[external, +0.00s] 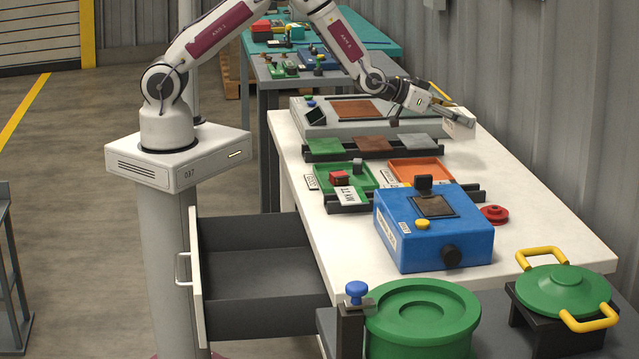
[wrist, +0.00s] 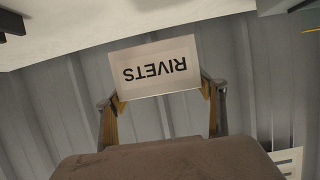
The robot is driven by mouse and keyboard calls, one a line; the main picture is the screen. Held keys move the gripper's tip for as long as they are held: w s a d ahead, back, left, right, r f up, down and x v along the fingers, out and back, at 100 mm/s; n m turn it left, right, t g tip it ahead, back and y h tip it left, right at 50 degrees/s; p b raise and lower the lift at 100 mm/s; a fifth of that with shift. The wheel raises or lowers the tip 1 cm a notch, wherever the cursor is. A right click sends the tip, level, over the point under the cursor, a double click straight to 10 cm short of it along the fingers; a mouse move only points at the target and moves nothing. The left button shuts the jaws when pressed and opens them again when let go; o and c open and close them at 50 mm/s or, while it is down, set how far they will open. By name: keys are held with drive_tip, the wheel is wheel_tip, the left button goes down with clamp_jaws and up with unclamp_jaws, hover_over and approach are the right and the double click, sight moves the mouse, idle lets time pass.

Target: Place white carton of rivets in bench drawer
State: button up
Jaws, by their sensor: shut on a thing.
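The white carton of rivets (wrist: 155,67) is held between the two fingers of my gripper (wrist: 162,98) in the wrist view, its RIVETS label upside down. In the external view my gripper (external: 448,112) is at the far right part of the bench, with the white carton (external: 459,124) at its tip, raised above the bench top. The bench drawer (external: 194,262) is pulled open at the bench's left side, below the top. Its dark inside looks empty where it shows. The gripper is well away from the drawer, up and to the right of it.
A blue box (external: 435,248) with a yellow button stands on the bench between carton and front edge. Green (external: 345,178) and orange (external: 424,169) trays lie behind it. A grey machine (external: 350,122) is at the back. The bench's right side (external: 540,205) is mostly clear.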

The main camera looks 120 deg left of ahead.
sight(458, 135)
drive_tip(key=shift+f, duration=2.7)
drive_tip(key=shift+f, duration=1.85)
drive_tip(key=shift+f, duration=0.15)
drive_tip(key=o, duration=1.2)
drive_tip(key=shift+o, duration=0.2)
drive_tip(key=shift+s+d+r, duration=0.15)
drive_tip(key=shift+d+r, duration=0.05)
drive_tip(key=shift+r, duration=0.05)
drive_tip(key=shift+v, duration=5.75)
